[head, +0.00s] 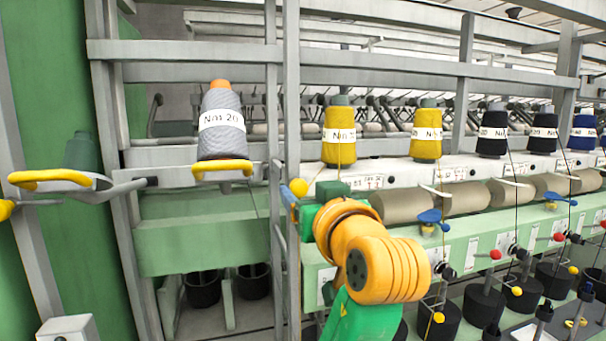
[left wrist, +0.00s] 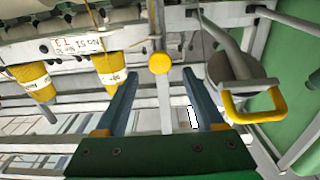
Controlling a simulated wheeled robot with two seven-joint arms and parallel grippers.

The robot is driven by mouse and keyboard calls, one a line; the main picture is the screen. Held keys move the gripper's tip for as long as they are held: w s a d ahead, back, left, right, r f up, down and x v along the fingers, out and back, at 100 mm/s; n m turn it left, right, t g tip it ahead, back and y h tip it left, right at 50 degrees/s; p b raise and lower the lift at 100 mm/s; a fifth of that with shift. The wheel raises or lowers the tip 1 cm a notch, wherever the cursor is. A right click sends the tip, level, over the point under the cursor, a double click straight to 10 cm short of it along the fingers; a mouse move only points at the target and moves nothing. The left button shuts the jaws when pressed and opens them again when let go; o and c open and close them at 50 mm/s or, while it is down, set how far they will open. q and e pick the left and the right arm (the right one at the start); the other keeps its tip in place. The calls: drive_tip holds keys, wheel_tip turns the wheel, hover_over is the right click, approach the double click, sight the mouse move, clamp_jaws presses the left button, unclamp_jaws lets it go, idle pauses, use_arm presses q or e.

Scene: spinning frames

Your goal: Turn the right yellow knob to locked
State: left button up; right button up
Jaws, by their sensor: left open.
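The right yellow knob (head: 298,187) is a small round ball at the grey frame post, left of the row of yarn cones. It also shows in the left wrist view (left wrist: 159,62), near the middle, just beyond and between my fingertips. My left gripper (head: 294,205) is open and empty, close to the knob, with its orange wrist and green body partly covering the fingers in the head view. In the left wrist view its two blue-grey fingers (left wrist: 159,78) stand apart, one each side of the knob's line. Contact cannot be told. My right gripper is out of view.
A grey yarn cone (head: 222,135) stands left above a yellow-handled holder (head: 222,169). Yellow yarn cones (head: 339,135) and dark ones line the machine at right. The grey post and rails (head: 292,100) run close to the gripper. Another yellow knob (head: 5,209) is at far left.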

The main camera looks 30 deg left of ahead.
sight(299, 189)
use_arm(q)
drive_tip(key=shift+w+a+r, duration=0.2)
drive_tip(key=shift+w+a, duration=0.05)
drive_tip(key=shift+a, duration=0.15)
drive_tip(key=shift+w+a+f, duration=0.5)
drive_tip(key=shift+w+a, duration=0.2)
drive_tip(key=shift+a, duration=0.15)
drive_tip(key=shift+d, duration=0.15)
drive_tip(key=c, duration=0.9)
clamp_jaws()
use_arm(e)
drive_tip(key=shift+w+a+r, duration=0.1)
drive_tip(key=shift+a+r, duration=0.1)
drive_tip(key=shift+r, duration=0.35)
